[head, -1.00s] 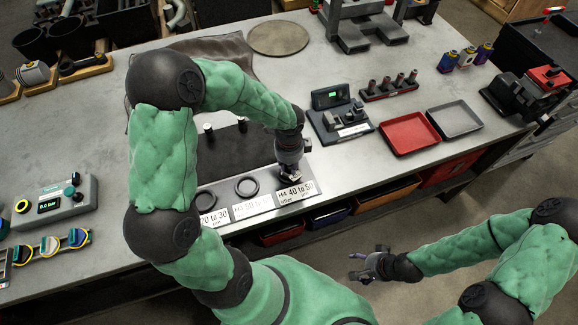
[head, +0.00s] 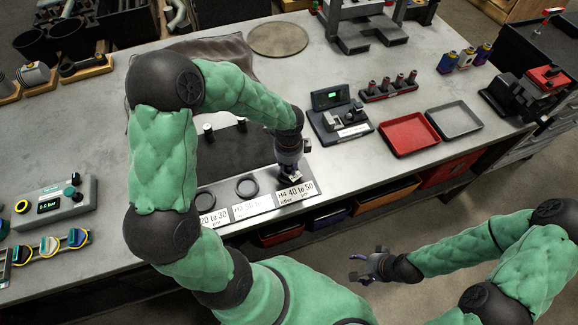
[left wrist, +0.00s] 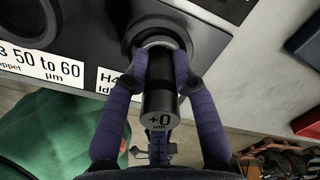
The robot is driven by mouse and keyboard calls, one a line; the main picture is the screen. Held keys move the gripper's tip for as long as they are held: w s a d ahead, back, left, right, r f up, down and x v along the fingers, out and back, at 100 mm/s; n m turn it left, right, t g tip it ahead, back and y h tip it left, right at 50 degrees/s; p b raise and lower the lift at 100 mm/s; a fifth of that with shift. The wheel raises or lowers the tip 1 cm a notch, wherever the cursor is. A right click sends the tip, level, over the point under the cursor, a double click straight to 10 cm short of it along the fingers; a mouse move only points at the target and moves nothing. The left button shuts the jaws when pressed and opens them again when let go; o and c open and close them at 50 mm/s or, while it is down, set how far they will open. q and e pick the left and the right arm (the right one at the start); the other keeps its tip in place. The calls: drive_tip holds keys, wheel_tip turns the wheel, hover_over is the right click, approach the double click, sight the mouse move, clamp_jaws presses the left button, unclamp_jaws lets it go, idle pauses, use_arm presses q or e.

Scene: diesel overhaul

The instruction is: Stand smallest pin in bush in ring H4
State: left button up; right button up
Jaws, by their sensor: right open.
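A dark cylindrical pin (left wrist: 159,101) marked "+0 µm" is in the left wrist view. My left gripper (left wrist: 160,62) has its two purple fingers closed against the pin's sides. The pin's far end meets a shiny metal bush (left wrist: 158,41) inside the dark ring H4 (left wrist: 130,38); how deep it sits is hidden. In the head view, my left gripper (head: 291,174) is over the "H4 40 to 50" label (head: 296,192) and hides the ring. My right gripper (head: 364,265) is open and empty, away from the bench's front edge.
Another ring (head: 247,187) lies left of H4 on the plate. Two pins (head: 208,128) (head: 242,125) stand behind. A gauge (head: 335,110), a rack of small pins (head: 389,88), a red tray (head: 408,133) and a grey tray (head: 455,119) are to the right.

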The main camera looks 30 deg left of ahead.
use_arm(q)
drive_tip(key=o, duration=0.4)
drive_tip(key=shift+s+d+f+g, duration=0.15)
drive_tip(key=shift+s+f, duration=0.2)
drive_tip(key=shift+f, duration=0.25)
drive_tip(key=shift+s+d+f+g, duration=0.15)
drive_tip(key=shift+s+f, duration=0.2)
drive_tip(key=shift+f, duration=0.25)
drive_tip(key=shift+w+a+f, duration=0.15)
drive_tip(key=shift+w+a, duration=0.05)
drive_tip(key=shift+w, duration=0.2)
drive_tip(key=shift+w+a+f, duration=0.15)
drive_tip(key=shift+w+a, duration=0.05)
drive_tip(key=shift+w, duration=0.2)
drive_tip(key=shift+s+d+r, duration=0.1)
drive_tip(key=shift+s+r, duration=0.1)
drive_tip(key=shift+r, duration=0.05)
drive_tip(key=shift+w, duration=0.1)
use_arm(e)
drive_tip(key=shift+w+a+f, duration=0.2)
drive_tip(key=shift+w+a, duration=0.05)
drive_tip(key=shift+w, duration=0.2)
use_arm(q)
drive_tip(key=shift+w+r, duration=0.1)
drive_tip(key=shift+r, duration=0.4)
wheel_tip(320, 180, up, 11)
drive_tip(key=shift+r, duration=0.1)
